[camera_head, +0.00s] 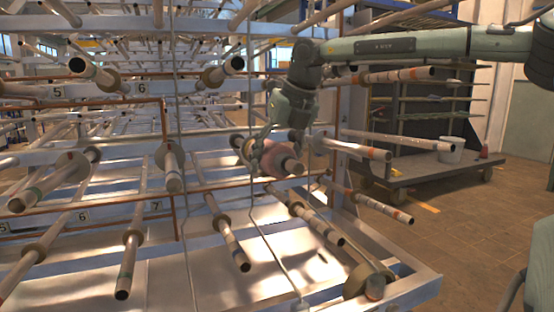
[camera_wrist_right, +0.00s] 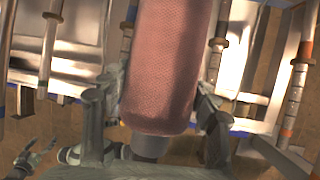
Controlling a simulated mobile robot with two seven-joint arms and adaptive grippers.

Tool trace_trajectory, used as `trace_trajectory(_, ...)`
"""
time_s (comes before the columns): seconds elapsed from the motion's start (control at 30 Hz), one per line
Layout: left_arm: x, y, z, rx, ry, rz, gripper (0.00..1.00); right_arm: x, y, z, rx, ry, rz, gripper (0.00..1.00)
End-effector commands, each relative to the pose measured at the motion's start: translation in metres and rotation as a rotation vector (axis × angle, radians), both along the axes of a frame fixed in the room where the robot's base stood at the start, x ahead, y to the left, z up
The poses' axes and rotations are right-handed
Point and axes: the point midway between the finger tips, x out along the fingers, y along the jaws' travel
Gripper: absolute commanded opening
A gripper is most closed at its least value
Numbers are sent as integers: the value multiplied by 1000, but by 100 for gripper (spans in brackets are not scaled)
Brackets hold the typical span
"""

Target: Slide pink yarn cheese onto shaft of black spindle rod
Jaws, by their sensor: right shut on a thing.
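The pink yarn cheese (camera_head: 273,160) is in my right gripper (camera_head: 262,148) near the middle of the head view, in front of the rack. In the right wrist view the cheese (camera_wrist_right: 170,70) runs down between the two fingers (camera_wrist_right: 152,112), with a grey tube end sticking out below. Several spindle rods show dark ends, such as one at the upper middle (camera_head: 236,65) and one at the upper left (camera_head: 80,66). I cannot tell which is the task's rod, or whether the cheese touches one. A grey claw-like shape at the wrist view's lower left may be my left gripper (camera_wrist_right: 35,155).
A metal rack (camera_head: 345,125) with several rows of protruding rods fills the left and middle. Rods (camera_head: 365,147) stick out close to the right of the cheese. Brown tiled floor (camera_head: 470,220) is open at right.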

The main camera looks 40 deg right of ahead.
Motion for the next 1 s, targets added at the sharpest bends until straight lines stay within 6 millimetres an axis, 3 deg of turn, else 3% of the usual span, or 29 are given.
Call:
trace_trajectory(0.1,0,0,3,0,0,0,83,5,-2,0,-1,0,0,24)
trace_trajectory(0.13,0,0,2,0,0,0,83,4,-2,0,-1,-1,-1,63)
trace_trajectory(0.3,0,0,2,0,0,0,83,4,-1,0,0,-1,0,84)
trace_trajectory(0.67,0,0,2,0,0,0,83,3,-1,1,0,0,0,84)
trace_trajectory(0.77,0,0,2,0,0,0,83,0,-2,11,-1,-3,-1,84)
trace_trajectory(1.0,0,0,2,0,0,0,83,-20,-3,56,-2,-6,-1,84)
